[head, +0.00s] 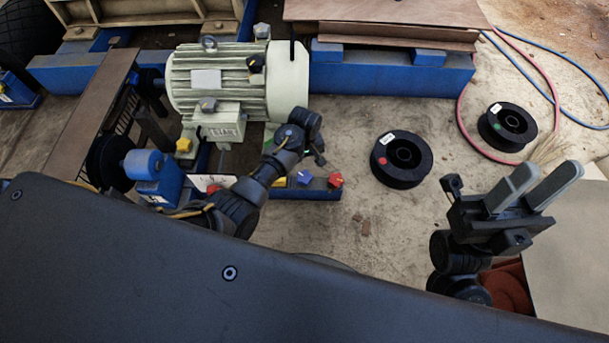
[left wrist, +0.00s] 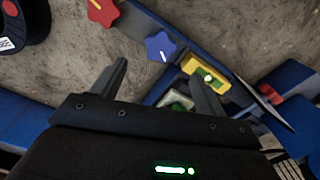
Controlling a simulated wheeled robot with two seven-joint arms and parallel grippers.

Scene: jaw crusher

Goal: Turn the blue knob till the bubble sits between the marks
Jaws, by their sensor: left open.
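The blue knob (head: 304,177) is a star-shaped knob with a white line on the blue rail, between a red knob (head: 336,180) and a yellow piece (head: 280,182). In the left wrist view the blue knob (left wrist: 161,48) lies just ahead of and between my left gripper's open fingers (left wrist: 158,72), apart from them. In the head view my left gripper (head: 318,155) is beside the motor, above the knobs. My right gripper (head: 548,182) is open and empty.
A pale green motor (head: 235,82) stands behind the left arm. Two black spools (head: 401,158) (head: 507,126) lie on the concrete floor at right, near red and blue hoses (head: 465,115). A blue cylinder on a block (head: 145,164) stands at left.

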